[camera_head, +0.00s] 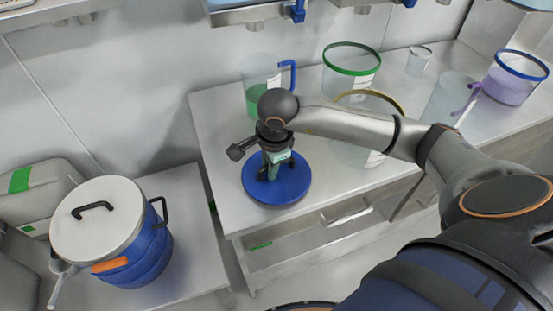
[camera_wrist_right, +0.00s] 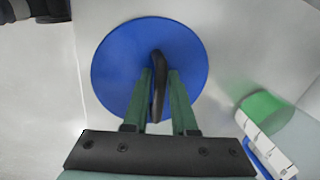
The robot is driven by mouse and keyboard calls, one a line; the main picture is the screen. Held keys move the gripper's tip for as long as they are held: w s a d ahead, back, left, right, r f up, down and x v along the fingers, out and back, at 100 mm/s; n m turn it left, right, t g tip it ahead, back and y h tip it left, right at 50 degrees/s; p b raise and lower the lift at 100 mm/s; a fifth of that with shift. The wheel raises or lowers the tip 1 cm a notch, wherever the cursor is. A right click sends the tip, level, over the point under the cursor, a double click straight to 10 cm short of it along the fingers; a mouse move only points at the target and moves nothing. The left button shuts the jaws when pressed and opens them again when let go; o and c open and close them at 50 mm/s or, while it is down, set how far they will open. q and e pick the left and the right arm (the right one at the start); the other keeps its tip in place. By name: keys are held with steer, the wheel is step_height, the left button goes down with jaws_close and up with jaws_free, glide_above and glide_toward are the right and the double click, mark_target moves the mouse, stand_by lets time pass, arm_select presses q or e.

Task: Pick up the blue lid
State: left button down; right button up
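The blue lid (camera_head: 300,187) is a flat round disc at the left front of the steel table. It shows in the right wrist view (camera_wrist_right: 115,65) with a dark upright handle (camera_wrist_right: 157,75) at its middle. My right gripper (camera_head: 276,170) is above the lid, pointing down. In the right wrist view its two green fingers (camera_wrist_right: 160,80) stand close on both sides of the handle and look shut on it. I cannot tell whether the lid is touching the table or slightly raised. My left gripper is not in view.
A green-tinted jug (camera_head: 258,98) stands behind the lid. A green-rimmed beaker (camera_head: 350,72), a yellow-rimmed one (camera_head: 383,100) and a blue-rimmed one (camera_head: 510,85) stand to the right. A blue pot with a white lid (camera_head: 97,222) stands on a lower table at left.

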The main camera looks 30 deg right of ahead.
jaws_close()
stand_by(0.3)
